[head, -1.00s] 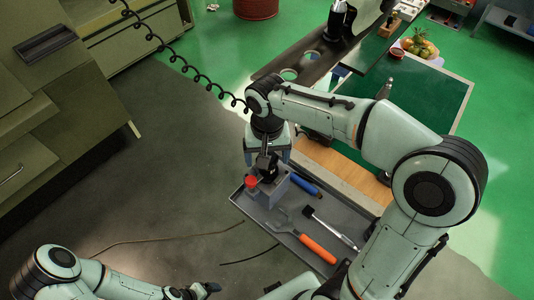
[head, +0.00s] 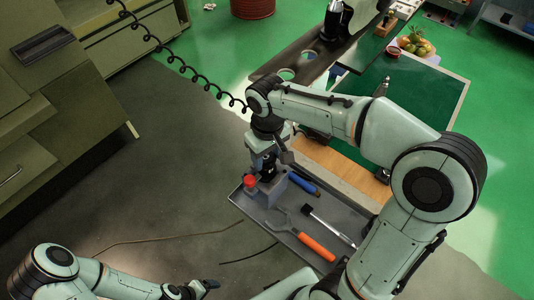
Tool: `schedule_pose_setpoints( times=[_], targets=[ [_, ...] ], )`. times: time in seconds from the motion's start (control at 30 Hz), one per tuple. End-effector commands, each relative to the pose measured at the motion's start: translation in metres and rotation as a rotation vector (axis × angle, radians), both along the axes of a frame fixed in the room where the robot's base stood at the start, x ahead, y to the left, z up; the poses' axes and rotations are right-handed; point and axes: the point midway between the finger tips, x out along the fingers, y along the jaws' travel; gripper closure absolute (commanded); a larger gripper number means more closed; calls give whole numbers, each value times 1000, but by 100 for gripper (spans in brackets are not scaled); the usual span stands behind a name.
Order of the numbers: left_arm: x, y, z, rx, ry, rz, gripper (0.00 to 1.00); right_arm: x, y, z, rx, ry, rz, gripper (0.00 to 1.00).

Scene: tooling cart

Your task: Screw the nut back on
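My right gripper (head: 267,168) points down over a grey block (head: 272,192) on the grey cart tray (head: 338,205). A dark part sits between or just under its fingers at the top of the block. The nut cannot be made out there, and whether the fingers are closed on anything is too small to tell. A red round knob or cap (head: 250,182) shows at the block's left side. My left gripper (head: 204,287) is low at the bottom of the view, away from the tray, and its opening is unclear.
On the tray lie an orange-handled tool (head: 316,247), a black-headed tool with a light shaft (head: 328,224) and a blue-handled tool (head: 304,184). A coiled cable (head: 185,66) hangs at upper left.

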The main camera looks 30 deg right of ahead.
Motion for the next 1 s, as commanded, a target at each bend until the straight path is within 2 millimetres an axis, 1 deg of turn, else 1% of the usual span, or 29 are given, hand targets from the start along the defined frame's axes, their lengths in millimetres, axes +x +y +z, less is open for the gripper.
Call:
schedule_pose_setpoints(
  times=[0.07, 0.13, 0.33, 0.4, 0.47, 0.63, 0.73, 0.9, 0.93, 0.97, 1.0],
  targets=[
    [0, 0, -1, 0, 1, 0, 13, 0, 2, 0, 3, 0, -9, 94],
    [-2, 0, -2, 0, 2, 0, 13, 0, 3, -1, 4, 0, -60, 94],
    [-7, 0, -7, 0, 8, 0, 13, 0, 6, -2, 5, -1, -353, 94],
    [-6, 0, -6, 0, 7, 0, 13, 0, 6, -1, 4, -1, -350, 94],
    [-7, 0, -7, 0, 8, 0, 13, 0, 6, -1, 4, 0, -390, 94],
    [-9, 0, -10, 0, 10, 0, 13, 1, 8, -1, 4, 0, -578, 94],
    [-9, 0, -10, 0, 10, 0, 13, 1, 8, -1, 4, 0, -634, 94],
    [-9, 0, -10, 0, 10, 0, 13, 1, 8, -1, 4, 0, -639, 94],
    [-9, 0, -10, 0, 10, 0, 13, 1, 8, -1, 4, 0, -639, 42],
    [-9, 0, -10, 0, 10, 0, 13, 1, 8, -1, 4, 0, -639, 32],
    [-9, 0, -10, 0, 10, 0, 13, 1, 8, -1, 3, 0, -638, 19]
  ],
)
